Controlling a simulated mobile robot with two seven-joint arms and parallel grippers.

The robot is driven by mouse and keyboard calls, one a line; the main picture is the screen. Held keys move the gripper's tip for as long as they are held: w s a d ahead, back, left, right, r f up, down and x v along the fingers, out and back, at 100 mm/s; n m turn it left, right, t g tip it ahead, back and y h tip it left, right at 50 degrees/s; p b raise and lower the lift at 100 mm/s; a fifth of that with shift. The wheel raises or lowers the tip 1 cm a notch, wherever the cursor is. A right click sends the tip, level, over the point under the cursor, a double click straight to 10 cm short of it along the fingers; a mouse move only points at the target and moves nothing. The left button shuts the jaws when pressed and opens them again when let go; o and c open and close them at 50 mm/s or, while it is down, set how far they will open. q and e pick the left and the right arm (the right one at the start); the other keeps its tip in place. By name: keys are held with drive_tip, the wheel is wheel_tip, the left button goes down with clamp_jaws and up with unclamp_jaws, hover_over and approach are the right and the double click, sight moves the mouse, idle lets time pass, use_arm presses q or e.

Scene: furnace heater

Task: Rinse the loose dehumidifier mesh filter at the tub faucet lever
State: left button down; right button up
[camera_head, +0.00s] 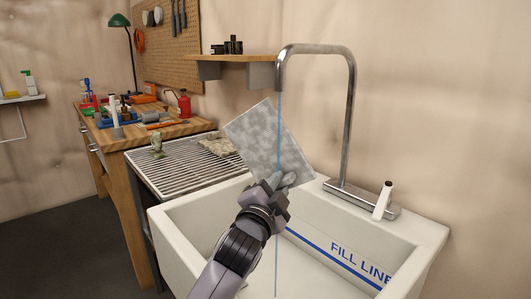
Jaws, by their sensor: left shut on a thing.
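The mesh filter (266,141) is a flat, grey, mottled square panel, tilted above the tub. My left gripper (281,180) is shut on its lower edge. The chrome faucet (349,120) arches over the tub, and a thin blue stream of water (278,120) falls from its spout, in line with the filter in this view. The faucet lever (383,199) is a white handle on the base plate to the right of the filter. The white tub (177,234) has a blue fill line inside. My right gripper is not in view.
A slatted drain rack (180,172) beside the tub's left holds a cloth-like piece (218,146) and a small crumpled item (157,145). A wooden workbench (127,137) with tools and bottles stands farther left. A wall shelf (235,58) hangs behind the filter.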

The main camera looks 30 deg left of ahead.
use_arm(q)
drive_tip(key=shift+a+p, duration=0.3)
drive_tip(key=shift+a, duration=0.25)
drive_tip(key=shift+d, duration=0.2)
drive_tip(key=shift+d, duration=0.45)
drive_tip(key=shift+s, duration=0.15)
drive_tip(key=s+p, duration=0.2)
drive_tip(key=s, duration=0.5)
drive_tip(key=shift+s+a+p, duration=0.25)
drive_tip(key=shift+s+p, duration=0.05)
drive_tip(key=shift+s, duration=0.1)
idle(0.6)
idle(0.4)
